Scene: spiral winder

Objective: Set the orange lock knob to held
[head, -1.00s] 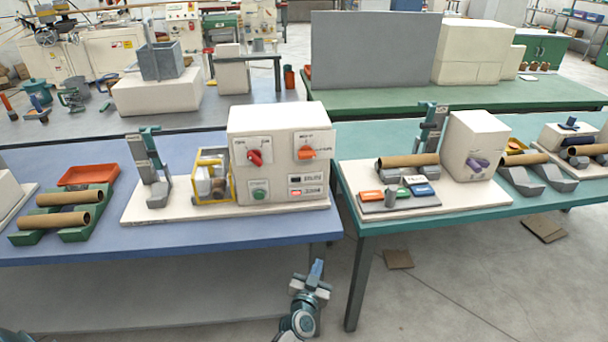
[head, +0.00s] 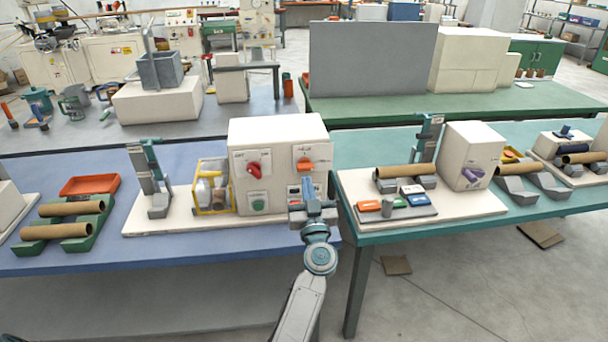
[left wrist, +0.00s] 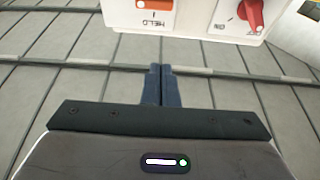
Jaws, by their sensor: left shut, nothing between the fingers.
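The orange lock knob (head: 304,164) is on the upper right of the white cabinet's front (head: 280,136) in the head view. Its bar seems to lie sideways, but its exact setting is too small to tell. In the left wrist view the knob (left wrist: 155,4) is cut off by the top edge, beside an upside-down HELD label (left wrist: 154,23). My left gripper (head: 312,186) is in front of the cabinet, just below the knob. In the wrist view its dark blue fingers (left wrist: 160,68) are together, empty and apart from the knob. My right gripper is not in view.
A red knob (head: 254,168) is left of the orange one, with a green button (head: 258,205) below it. A yellow-framed guard (head: 211,187) stands left of the cabinet. A second station with a purple knob (head: 473,173) is on the right table.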

